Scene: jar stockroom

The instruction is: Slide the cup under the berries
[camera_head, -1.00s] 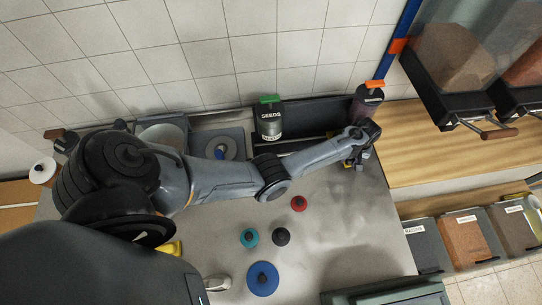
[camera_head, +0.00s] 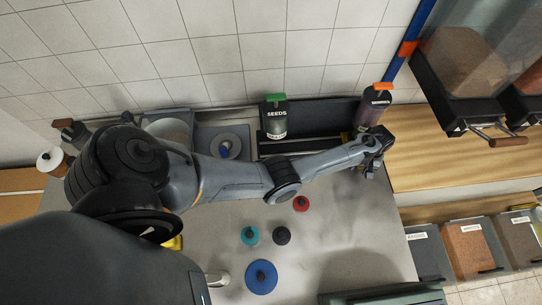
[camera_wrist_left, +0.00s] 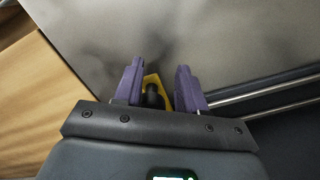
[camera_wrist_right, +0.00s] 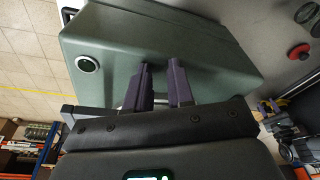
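A dark purple-red jar (camera_head: 373,108) with an orange lid stands at the back right, its label too small to read; it may hold the berries. My left gripper (camera_head: 374,160) is in front of and below this jar. In the left wrist view its fingers (camera_wrist_left: 160,75) are apart. A yellow piece (camera_wrist_left: 152,81) with a black knob-like part (camera_wrist_left: 153,97) shows between them, and I cannot tell if they touch it. I cannot make out a cup for certain. My right gripper (camera_wrist_right: 161,68) is parted by a narrow gap, with nothing held, in front of a grey-green box (camera_wrist_right: 215,50).
A jar labelled SEEDS (camera_head: 275,122) with a green lid stands left of the dark jar. Red (camera_head: 301,203), teal (camera_head: 249,235), black (camera_head: 281,236) and blue (camera_head: 261,277) round pieces lie on the grey counter (camera_head: 345,225). A wooden ledge (camera_head: 440,150) is at the right.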

